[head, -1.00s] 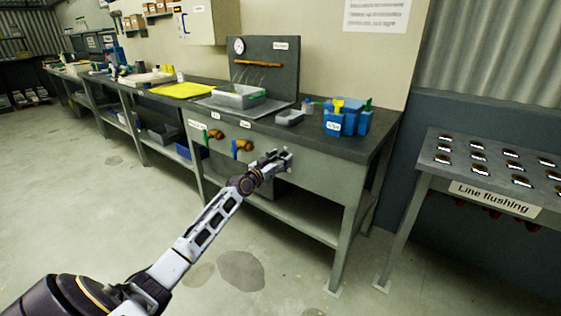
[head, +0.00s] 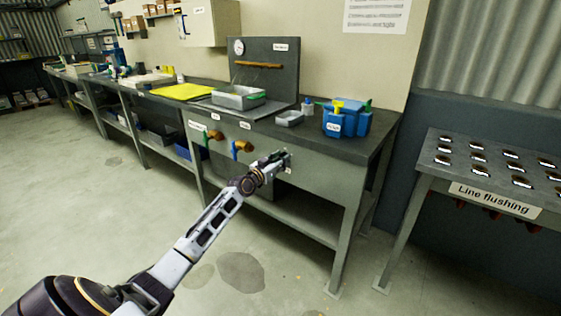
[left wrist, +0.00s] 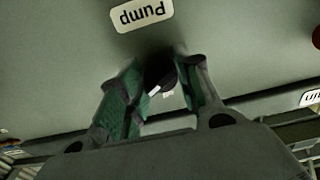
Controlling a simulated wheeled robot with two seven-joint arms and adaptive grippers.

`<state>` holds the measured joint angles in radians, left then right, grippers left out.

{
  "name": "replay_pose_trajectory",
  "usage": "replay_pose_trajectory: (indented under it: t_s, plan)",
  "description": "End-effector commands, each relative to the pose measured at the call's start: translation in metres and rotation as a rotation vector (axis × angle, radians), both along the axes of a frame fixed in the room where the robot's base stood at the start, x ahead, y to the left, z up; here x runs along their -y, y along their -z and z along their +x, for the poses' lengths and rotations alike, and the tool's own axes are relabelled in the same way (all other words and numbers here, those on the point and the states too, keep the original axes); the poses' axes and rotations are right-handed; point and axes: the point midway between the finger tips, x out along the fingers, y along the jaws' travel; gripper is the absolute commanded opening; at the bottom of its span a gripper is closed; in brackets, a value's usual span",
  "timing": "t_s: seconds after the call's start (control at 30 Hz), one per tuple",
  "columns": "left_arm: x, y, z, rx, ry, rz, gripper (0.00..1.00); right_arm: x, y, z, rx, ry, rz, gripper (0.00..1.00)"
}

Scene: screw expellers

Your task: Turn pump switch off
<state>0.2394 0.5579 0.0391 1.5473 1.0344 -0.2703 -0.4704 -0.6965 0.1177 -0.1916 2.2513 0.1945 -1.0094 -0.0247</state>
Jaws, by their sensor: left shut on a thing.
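The pump switch (left wrist: 161,72) is a small dark round knob on the grey bench front. It sits by a white label that reads "Pump" (left wrist: 141,14), upside down in the left wrist view. A short white mark shows on the knob, but I cannot tell its setting. My left gripper (left wrist: 163,86) has its green-padded fingers on either side of the knob, shut on it. In the head view my left gripper (head: 283,159) is at the bench front, right of the brass valves, and hides the switch there. My right gripper is not in view.
Two brass valves (head: 243,146) with coloured levers stick out left of my gripper. A grey tray (head: 238,97) and a blue container (head: 347,121) stand on the bench (head: 330,165). The line flushing table (head: 445,187) stands at right. The floor in front is clear.

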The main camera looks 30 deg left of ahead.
Motion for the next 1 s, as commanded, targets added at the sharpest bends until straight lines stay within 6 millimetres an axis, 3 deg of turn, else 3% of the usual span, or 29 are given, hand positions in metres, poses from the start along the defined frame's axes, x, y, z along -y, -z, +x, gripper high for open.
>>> replay_pose_trajectory:
  t_s: [0.47, 1.0]
  plan:
    - [0.0, -0.001, 0.0, -0.013, -0.001, -0.16, 0.1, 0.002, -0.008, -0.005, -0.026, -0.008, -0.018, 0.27]
    - [0.0, -0.002, 0.0, -0.049, -0.002, -0.639, 0.1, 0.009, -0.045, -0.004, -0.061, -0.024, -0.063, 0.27]
